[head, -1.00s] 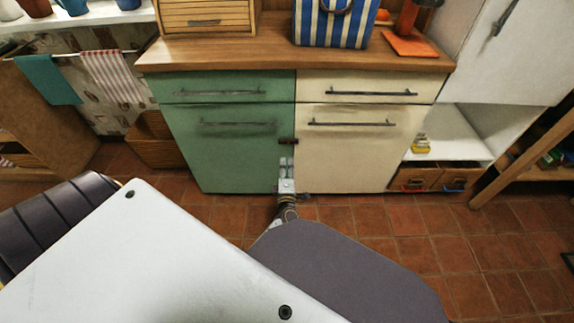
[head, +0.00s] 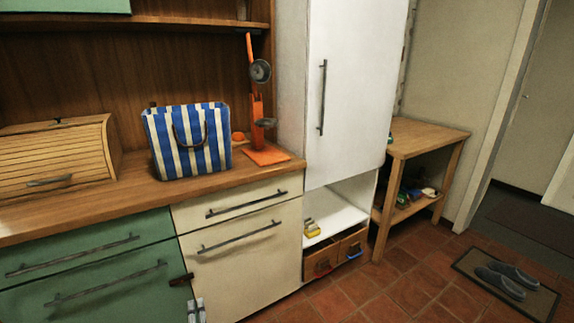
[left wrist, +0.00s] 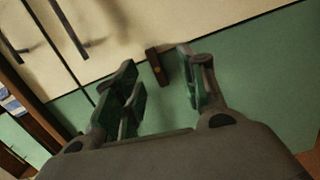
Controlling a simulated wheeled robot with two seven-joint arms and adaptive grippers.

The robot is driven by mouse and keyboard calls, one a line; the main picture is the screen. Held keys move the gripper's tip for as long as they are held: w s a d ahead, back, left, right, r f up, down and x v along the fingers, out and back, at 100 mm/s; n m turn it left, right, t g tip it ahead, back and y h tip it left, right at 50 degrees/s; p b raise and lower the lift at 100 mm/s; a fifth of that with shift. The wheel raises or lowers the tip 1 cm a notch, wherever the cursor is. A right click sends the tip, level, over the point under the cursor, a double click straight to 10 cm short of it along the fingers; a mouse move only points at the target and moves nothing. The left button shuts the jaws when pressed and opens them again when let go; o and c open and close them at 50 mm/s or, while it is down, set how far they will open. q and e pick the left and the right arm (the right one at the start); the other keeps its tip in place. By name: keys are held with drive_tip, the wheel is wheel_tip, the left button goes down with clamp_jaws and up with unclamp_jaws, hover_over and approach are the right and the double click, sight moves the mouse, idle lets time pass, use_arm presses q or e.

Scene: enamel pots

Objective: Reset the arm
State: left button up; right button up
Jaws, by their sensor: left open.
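My left gripper shows only as a small metal piece (head: 195,311) at the bottom edge of the head view, in front of the cabinet. In the left wrist view my left gripper (left wrist: 157,70) is open and empty, its two fingers spread apart. Beyond and between the fingers is a small dark brown latch (left wrist: 155,66) on the cabinet front. The latch also shows in the head view (head: 181,279), at the seam between the green doors and the cream doors. My right gripper is in neither view.
A wooden counter (head: 275,177) carries a roll-front bread box (head: 55,160), a striped bag (head: 190,141) and an orange stand (head: 257,110). A white cabinet (head: 345,90), a wooden shelf table (head: 425,138) and a mat with slippers (head: 507,281) lie to the right. The tiled floor (head: 400,285) between is clear.

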use_arm(q)
drive_tip(key=d+r+m+g+h, duration=0.2)
drive_tip(key=d+m+g+h, duration=0.2)
drive_tip(key=d+m+h, duration=1.15)
drive_tip(key=s+r+m+g+y, duration=0.1)
drive_tip(key=s+m+g+y, duration=0.2)
drive_tip(key=s, duration=0.4)
drive_tip(key=s+r+m+g+y, duration=0.2)
drive_tip(key=s+m, duration=0.4)
drive_tip(key=s, duration=0.2)
drive_tip(key=s+f+g+p, duration=0.1)
drive_tip(key=s+f+g, duration=0.1)
drive_tip(key=s+f, duration=0.3)
drive_tip(key=s, duration=0.3)
drive_tip(key=shift+s+d+f, duration=0.25)
drive_tip(key=shift+f, duration=0.15)
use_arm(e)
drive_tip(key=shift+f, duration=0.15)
use_arm(q)
drive_tip(key=shift+f+p, duration=0.25)
drive_tip(key=shift+p, duration=0.3)
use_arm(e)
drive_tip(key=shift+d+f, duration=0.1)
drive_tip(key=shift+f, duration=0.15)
use_arm(q)
drive_tip(key=shift+a+f+p, duration=0.1)
drive_tip(key=shift+p, duration=0.2)
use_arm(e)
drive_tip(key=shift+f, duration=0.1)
